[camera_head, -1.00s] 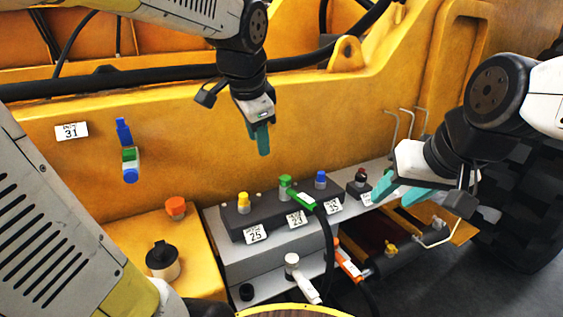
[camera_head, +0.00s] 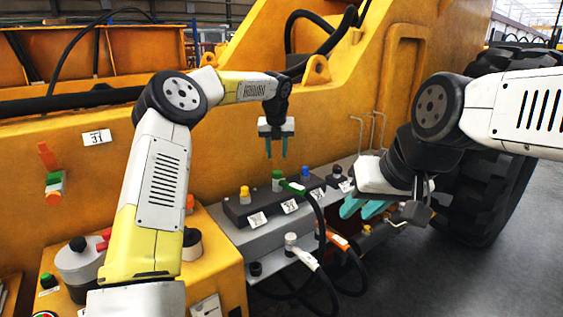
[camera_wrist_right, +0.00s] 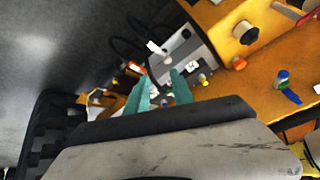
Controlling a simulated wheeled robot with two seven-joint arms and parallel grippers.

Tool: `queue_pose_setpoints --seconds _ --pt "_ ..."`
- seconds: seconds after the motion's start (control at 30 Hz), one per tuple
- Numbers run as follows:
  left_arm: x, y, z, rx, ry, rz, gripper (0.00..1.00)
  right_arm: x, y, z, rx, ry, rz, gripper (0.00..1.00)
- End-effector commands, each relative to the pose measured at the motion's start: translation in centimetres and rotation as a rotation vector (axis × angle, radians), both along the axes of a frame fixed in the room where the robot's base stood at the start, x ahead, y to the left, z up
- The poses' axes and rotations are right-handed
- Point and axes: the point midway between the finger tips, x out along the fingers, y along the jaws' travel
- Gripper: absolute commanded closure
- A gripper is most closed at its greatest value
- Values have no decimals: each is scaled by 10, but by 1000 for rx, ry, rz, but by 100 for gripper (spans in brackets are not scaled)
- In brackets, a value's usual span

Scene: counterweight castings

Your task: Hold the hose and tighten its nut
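A black hose (camera_head: 319,215) with a green end piece (camera_head: 293,187) meets the dark port block beside the green-topped fitting (camera_head: 277,181). Whether its nut is seated cannot be told. Another black hose has a white end (camera_head: 305,258) at a white fitting (camera_head: 290,241) on the lower ledge. An orange-ended hose (camera_head: 337,240) lies to its right. My left gripper (camera_head: 277,154) is open and empty, pointing down above the green fitting, apart from it. My right gripper (camera_head: 360,210) is open, right of the block; its spread teal fingers show in the right wrist view (camera_wrist_right: 161,90).
Yellow (camera_head: 244,194) and blue (camera_head: 305,174) fittings flank the green one on the block. Bent metal rods (camera_head: 376,128) stand behind my right gripper. A large tyre (camera_head: 465,195) is at right. An orange-handled wall fitting (camera_head: 52,180) is at left. Open floor lies at lower right.

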Motion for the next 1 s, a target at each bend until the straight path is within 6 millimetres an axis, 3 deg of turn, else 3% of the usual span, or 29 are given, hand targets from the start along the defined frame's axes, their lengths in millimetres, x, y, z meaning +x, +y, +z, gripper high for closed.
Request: queue_pose_setpoints --seconds 0.17,0.37,0.7,1.0 --pt "1 0 0 1 -1 -4 64 18 13 -3 16 41 83 71" --pt "0 0 0 1 0 -3 64 63 40 -10 81 83 271 71" --pt "0 0 0 1 -1 -2 64 164 71 -37 245 -5 534 71" --pt "0 0 0 1 -1 -2 64 266 66 -85 352 -222 635 71"
